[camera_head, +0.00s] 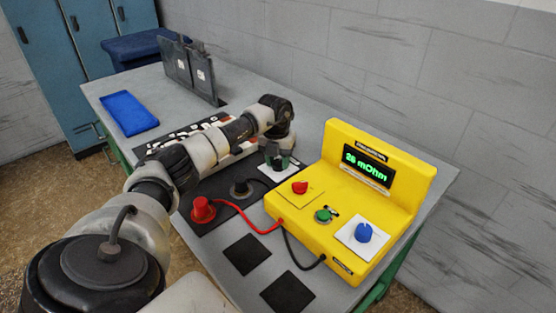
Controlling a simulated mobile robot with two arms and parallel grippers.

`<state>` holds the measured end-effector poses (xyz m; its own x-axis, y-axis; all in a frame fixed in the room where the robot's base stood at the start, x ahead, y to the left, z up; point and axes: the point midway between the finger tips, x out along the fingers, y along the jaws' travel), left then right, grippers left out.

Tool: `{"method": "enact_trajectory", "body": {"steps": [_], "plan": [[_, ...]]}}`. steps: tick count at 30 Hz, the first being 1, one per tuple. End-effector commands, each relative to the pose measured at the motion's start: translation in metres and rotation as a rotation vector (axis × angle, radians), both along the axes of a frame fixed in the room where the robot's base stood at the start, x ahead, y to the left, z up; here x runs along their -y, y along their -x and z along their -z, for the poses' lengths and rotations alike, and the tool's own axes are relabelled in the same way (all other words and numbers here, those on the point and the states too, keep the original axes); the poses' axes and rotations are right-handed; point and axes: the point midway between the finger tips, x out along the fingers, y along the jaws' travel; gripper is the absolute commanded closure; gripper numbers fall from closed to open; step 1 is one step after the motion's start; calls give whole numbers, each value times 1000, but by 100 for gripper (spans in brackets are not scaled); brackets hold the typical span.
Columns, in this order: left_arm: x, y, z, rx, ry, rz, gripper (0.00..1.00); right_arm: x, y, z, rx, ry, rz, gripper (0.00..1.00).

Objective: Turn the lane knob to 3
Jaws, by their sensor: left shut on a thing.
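My left arm reaches in from the left across the table. Its gripper (278,161) points down over a small white plate (290,173) at the left of the yellow instrument box (322,202). The gripper is shut on a knob at this plate, which looks like the lane knob. The fingers hide most of the knob, so its pointer and any numbers cannot be read. The box carries a red knob (300,187), a green button (323,215) and a blue knob (364,232) on a white plate. My right gripper is not in view.
The box's display (367,166) reads "28 mOhm". A red plug (203,208) and a black plug (240,188) with cables stand on a dark mat. Dark square pads (247,254) lie in front. A blue tray (129,113) and grey upright plates (190,68) are farther back.

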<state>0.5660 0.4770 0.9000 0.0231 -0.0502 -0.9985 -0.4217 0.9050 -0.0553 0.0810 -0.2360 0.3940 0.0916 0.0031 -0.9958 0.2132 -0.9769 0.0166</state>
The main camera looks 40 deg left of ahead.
Motion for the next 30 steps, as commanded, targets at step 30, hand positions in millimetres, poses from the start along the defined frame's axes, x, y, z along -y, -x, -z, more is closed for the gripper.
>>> {"method": "enact_trajectory", "body": {"steps": [30], "plan": [[0, -1, -1, 2, -1, 628, 85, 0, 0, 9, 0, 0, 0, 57]]}}
